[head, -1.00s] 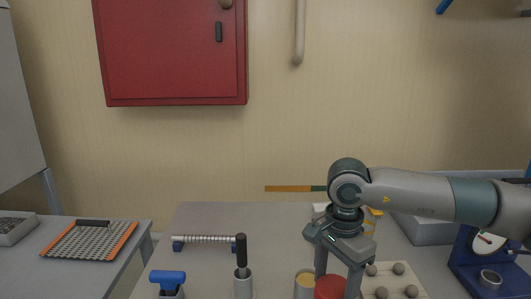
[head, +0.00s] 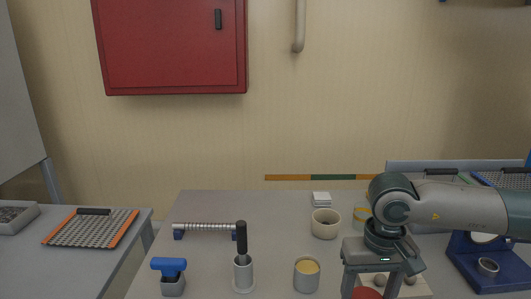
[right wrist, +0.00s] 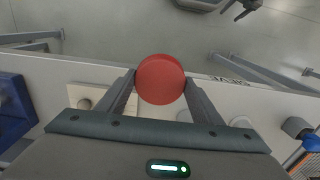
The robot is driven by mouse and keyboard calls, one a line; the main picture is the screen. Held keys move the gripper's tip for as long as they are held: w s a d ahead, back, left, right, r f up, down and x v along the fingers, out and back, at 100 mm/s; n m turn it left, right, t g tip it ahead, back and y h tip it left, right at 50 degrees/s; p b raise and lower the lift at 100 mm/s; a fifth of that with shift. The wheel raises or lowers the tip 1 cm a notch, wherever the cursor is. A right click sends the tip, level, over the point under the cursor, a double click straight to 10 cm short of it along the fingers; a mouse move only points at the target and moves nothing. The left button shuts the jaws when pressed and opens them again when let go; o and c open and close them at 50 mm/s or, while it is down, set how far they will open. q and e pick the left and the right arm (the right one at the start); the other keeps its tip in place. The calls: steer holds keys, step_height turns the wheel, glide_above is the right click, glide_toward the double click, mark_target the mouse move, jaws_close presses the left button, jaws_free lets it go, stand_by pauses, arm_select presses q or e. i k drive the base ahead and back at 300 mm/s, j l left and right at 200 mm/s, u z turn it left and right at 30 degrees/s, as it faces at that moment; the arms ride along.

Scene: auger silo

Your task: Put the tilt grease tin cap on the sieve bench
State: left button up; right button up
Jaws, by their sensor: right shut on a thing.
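My right gripper (head: 369,286) is shut on the red round cap (head: 367,293), which shows low in the head view, cut by the bottom edge. In the right wrist view the cap (right wrist: 160,79) sits between the two fingers, near the bench's front edge. An open tin with yellowish contents (head: 307,274) stands on the bench, left of the gripper. The bench in front of me (head: 205,272) has a front edge label (right wrist: 232,82) that reads SIEVE in the wrist view. My left gripper is not in view.
On the bench stand a blue-handled tool (head: 169,273), a black-handled tool in a holder (head: 242,268), a ribbed roller (head: 204,227), a beige cup (head: 325,223) and a blue dial stand (head: 468,258). A side bench at left holds an orange-framed sieve (head: 90,228). The bench's middle has free room.

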mark_target(289, 238)
steer(key=i+l+u, duration=0.2)
steer(key=l+u, duration=0.2)
steer(key=i+l+u, duration=0.15)
steer(key=l+u, duration=0.25)
steer(key=i+l+u, duration=0.1)
steer(key=l+u, duration=0.75)
